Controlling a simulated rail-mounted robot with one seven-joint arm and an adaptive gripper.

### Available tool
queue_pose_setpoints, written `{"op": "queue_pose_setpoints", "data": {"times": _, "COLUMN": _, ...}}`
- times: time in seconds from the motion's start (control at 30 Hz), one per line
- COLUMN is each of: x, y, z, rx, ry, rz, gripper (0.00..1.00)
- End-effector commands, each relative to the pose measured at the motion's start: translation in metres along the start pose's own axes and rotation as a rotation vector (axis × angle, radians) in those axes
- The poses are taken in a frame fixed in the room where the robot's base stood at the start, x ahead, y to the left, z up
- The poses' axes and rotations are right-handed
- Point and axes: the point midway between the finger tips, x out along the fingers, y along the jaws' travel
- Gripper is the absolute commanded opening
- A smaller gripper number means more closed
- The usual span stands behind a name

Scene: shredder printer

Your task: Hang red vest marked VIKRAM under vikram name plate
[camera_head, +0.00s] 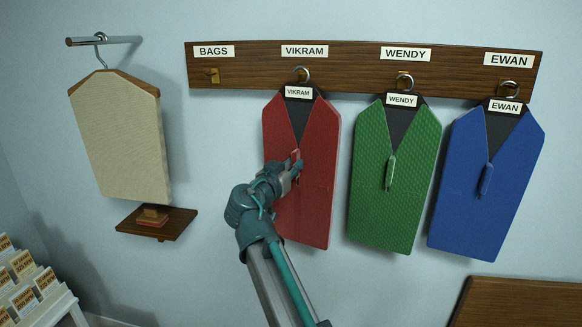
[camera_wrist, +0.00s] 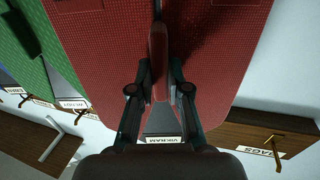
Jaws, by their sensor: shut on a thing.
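The red vest (camera_head: 318,205) with its VIKRAM label hangs upright against the wall, directly below the VIKRAM name plate (camera_head: 304,51). Its metal ring (camera_head: 302,74) is at the hook under that plate; whether the ring is fully over the hook is too small to tell. My gripper (camera_head: 293,168) is in front of the vest's middle, shut on the vest's red raised handle. In the wrist view the fingers (camera_wrist: 158,82) close around that handle, with the red cloth (camera_wrist: 95,45) behind and the VIKRAM label (camera_wrist: 163,138) below.
On the same wooden rack board (camera_head: 240,70), the green WENDY vest (camera_head: 395,185) and blue EWAN vest (camera_head: 487,185) hang to the right. The BAGS hook (camera_head: 211,76) is bare. A beige garment (camera_head: 118,140) hangs at left above a small shelf (camera_head: 157,222).

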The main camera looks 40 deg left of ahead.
Motion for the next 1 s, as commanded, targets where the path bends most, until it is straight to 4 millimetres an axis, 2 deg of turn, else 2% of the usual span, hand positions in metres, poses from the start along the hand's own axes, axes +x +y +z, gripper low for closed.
{"op": "queue_pose_setpoints", "data": {"times": 0.27, "x": 0.016, "y": -0.004, "z": -0.001, "rx": 0.000, "ry": 0.001, "rz": 0.002, "gripper": 0.00}}
{"op": "queue_pose_setpoints", "data": {"times": 0.6, "x": 0.025, "y": -0.007, "z": 0.009, "rx": 0.001, "ry": 0.001, "rz": 0.000, "gripper": 0.00}}
{"op": "queue_pose_setpoints", "data": {"times": 1.0, "x": 0.027, "y": -0.007, "z": 0.010, "rx": 0.001, "ry": 0.001, "rz": 0.000, "gripper": 0.00}}
